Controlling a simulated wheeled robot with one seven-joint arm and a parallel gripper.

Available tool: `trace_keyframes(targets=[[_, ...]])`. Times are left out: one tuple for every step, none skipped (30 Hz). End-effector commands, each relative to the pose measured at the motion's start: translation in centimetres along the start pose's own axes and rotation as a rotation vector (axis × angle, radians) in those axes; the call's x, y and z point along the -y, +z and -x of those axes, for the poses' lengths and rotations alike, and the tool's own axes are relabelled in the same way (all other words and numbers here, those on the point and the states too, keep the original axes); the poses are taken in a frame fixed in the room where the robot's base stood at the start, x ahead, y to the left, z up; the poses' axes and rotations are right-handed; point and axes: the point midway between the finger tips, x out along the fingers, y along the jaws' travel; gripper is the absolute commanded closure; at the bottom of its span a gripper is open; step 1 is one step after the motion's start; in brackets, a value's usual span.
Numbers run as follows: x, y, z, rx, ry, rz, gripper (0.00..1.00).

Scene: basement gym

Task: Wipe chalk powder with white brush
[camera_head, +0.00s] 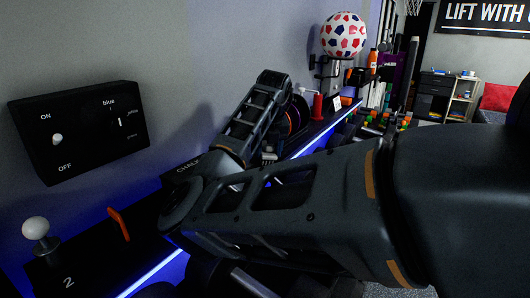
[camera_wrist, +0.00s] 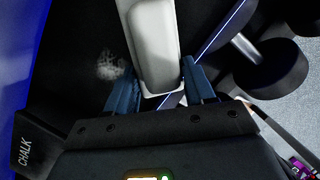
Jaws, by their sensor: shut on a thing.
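The white brush (camera_wrist: 153,35) is between the blue fingers of my gripper (camera_wrist: 157,72) in the wrist view. The gripper is shut on it, and the brush reaches out past the fingertips to the top of the frame. A pale patch of chalk powder (camera_wrist: 110,66) lies on the dark shelf surface (camera_wrist: 75,60), just left of the brush and the left finger. I cannot tell whether the brush touches the shelf. In the head view my arm hides the gripper, brush and powder.
A black box marked CHALK (camera_wrist: 27,150) stands at the lower left of the wrist view. A dumbbell (camera_wrist: 262,62) is at the right, past the shelf's lit edge. The head view shows a wall switch box (camera_head: 78,130), a white-knobbed lever (camera_head: 36,228) and a ball (camera_head: 343,36).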

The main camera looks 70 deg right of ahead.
Motion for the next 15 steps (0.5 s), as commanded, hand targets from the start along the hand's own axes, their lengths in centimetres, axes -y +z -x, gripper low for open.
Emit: trace_keyframes(targets=[[0.5,0.0,0.5,-0.002,-0.007,-0.009,0.95],[0.5,0.1,0.7,-0.002,-0.006,-0.009,0.95],[0.4,0.3,1.1,-0.001,-0.006,-0.008,0.96],[0.4,0.4,1.4,0.000,-0.005,-0.008,0.96],[0.3,0.5,1.7,0.001,-0.005,-0.007,0.96],[0.2,0.7,2.1,0.002,-0.004,-0.005,0.96],[0.2,0.8,2.3,0.002,-0.004,-0.004,0.96],[0.2,0.8,2.6,0.003,-0.003,-0.003,0.96],[0.1,1.0,3.0,0.003,-0.002,-0.002,0.96],[0.1,1.1,3.2,0.003,-0.002,-0.002,0.96],[0.1,1.1,3.5,0.003,-0.001,-0.001,0.96],[0.0,1.3,3.9,0.003,-0.001,-0.001,0.96],[0.0,1.3,4.1,0.003,-0.001,-0.001,0.96],[0.0,1.4,4.3,0.004,-0.001,0.000,0.96],[0.0,1.5,4.5,0.004,-0.001,0.000,0.96]])
